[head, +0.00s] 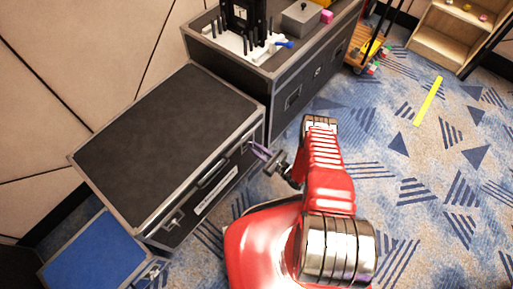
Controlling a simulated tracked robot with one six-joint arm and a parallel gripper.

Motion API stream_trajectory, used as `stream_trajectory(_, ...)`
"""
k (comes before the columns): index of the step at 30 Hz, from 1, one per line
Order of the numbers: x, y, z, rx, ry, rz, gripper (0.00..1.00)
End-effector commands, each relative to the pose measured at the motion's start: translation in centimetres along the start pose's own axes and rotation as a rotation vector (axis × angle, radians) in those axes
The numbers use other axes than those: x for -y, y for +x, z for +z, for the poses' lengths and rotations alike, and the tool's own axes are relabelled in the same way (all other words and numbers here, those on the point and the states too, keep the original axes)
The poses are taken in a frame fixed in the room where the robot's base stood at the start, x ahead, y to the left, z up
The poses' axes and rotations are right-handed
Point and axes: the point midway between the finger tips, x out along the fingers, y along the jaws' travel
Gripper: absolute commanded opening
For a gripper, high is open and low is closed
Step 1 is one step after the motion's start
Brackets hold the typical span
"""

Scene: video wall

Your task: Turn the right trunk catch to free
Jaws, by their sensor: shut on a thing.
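The trunk (165,135) is a black case with grey metal edges, lid closed, standing left of centre. Its left catch (172,221) shows on the front face near the lower corner. My gripper (259,152) is at the right end of the front face, at the place of the right catch, and is shut on it. The right catch is mostly hidden by the jaws, and its turn angle is too small to tell. My red arm reaches in from the lower right.
A larger black case (285,75) stands behind the trunk, carrying a white board with black pegs (240,42) and a grey box (300,20). A blue-topped case (95,255) sits at lower left. Patterned carpet (420,180) is open at right; a wooden shelf (445,40) stands far right.

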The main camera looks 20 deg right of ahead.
Motion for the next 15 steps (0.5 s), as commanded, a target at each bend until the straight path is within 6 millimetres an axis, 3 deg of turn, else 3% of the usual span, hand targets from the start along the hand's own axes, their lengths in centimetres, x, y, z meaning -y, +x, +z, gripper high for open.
stream_trajectory(1,0.24,0.62,0.15,-0.002,-0.013,0.007,0.00)
stream_trajectory(2,0.24,0.62,0.15,-0.002,-0.013,0.007,0.18)
stream_trajectory(4,0.24,0.59,0.15,-0.002,-0.013,0.006,0.23)
stream_trajectory(15,0.15,-0.06,0.02,-0.002,-0.005,0.002,0.24)
